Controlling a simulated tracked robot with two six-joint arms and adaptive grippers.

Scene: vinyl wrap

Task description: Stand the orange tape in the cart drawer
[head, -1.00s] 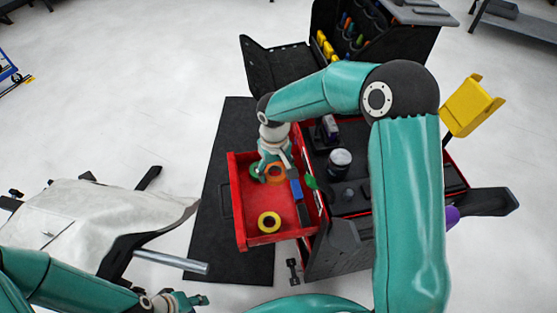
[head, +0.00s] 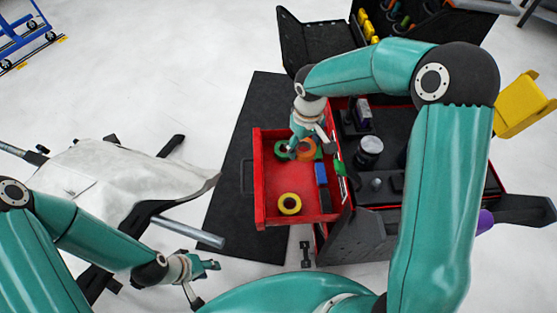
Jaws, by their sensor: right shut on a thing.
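The red cart drawer (head: 262,205) is pulled out at the left side of the cart. The orange tape (head: 308,152) is at the drawer's far end, beside the green tape (head: 280,149). My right gripper (head: 298,150) reaches down into the drawer from above and is shut on the orange tape, its fingers partly hiding it. Whether the tape touches the drawer floor is hard to tell. My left gripper (head: 204,279) is open and empty, low in the picture, left of the drawer and well apart from it.
A yellow tape (head: 289,204) lies near the drawer's front end. A blue block (head: 321,174) sits along the drawer's right side. A jar (head: 369,151) stands on the dark cart top. A white-covered creeper (head: 120,180) is at the left. The drawer's middle is bare.

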